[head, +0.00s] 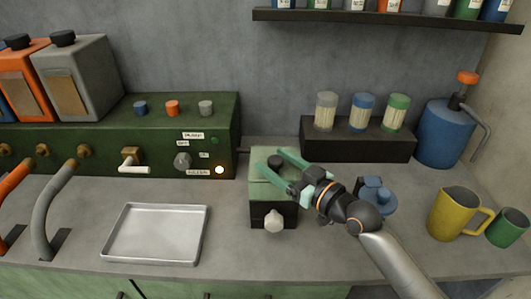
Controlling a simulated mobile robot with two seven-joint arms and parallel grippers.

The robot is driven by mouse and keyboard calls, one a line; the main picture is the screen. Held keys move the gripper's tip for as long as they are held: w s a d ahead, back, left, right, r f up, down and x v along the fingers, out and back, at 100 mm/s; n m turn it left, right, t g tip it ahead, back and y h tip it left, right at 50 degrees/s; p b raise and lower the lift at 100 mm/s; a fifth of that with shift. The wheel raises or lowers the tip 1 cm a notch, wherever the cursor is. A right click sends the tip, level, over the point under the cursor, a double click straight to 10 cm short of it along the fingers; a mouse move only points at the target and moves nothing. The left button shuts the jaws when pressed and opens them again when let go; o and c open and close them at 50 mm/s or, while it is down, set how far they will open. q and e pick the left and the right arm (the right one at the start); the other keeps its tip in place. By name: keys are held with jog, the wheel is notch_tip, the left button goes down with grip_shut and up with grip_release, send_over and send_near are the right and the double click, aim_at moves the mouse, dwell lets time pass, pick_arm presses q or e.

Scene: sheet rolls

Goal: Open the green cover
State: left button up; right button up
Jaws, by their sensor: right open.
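The green cover (260,191) is the top of a small box with a black front (259,213) and a pale round knob (274,221) low on that front. The cover looks shut. My right gripper (270,160) reaches in from the right over the cover. Its two teal fingers are spread apart, with a small black knob (276,163) showing between them. I cannot tell whether the fingers touch the cover. My left gripper is not in view.
A metal tray (155,234) lies left of the box. A long green panel (105,112) with valves stands behind it. A black rack (350,139) with jars, a blue pump bottle (442,134), a blue object (378,198) and a yellow jug (455,213) are to the right.

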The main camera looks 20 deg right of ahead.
jog(key=shift+x, duration=1.75)
grip_shut()
